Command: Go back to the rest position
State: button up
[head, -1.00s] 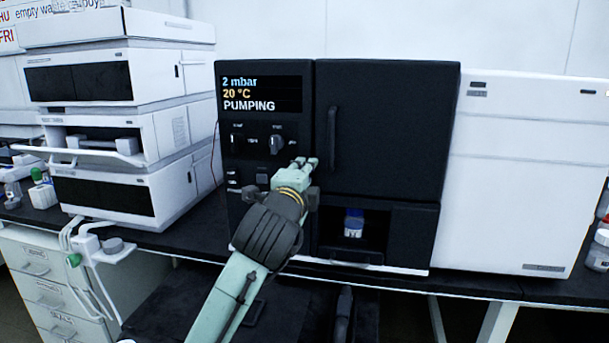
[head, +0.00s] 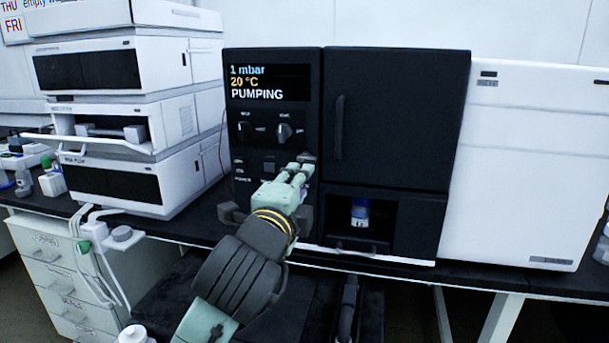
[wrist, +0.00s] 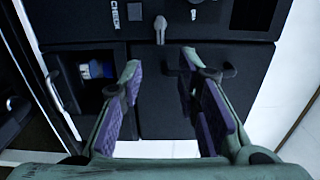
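My gripper (head: 297,172) is in front of the lower control panel of a black instrument (head: 390,130) in the head view. In the wrist view its two fingers (wrist: 158,70) with purple pads stand apart, with nothing between them. The gripper is open and empty. The instrument's display (head: 268,83) reads 1 mbar, 20 °C, PUMPING. In the head view the fingers overlap part of the panel's lower buttons, and I cannot tell whether they touch it.
A blue-and-white container (head: 359,213) stands in the instrument's open lower bay. White stacked modules (head: 135,130) stand to the left, one with a protruding tray. A white cabinet (head: 535,165) stands to the right. The black bench edge (head: 500,288) runs below, above white drawers (head: 60,275).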

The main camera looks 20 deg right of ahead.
jog(key=shift+s+a, duration=0.25)
jog(key=shift+s, duration=0.2)
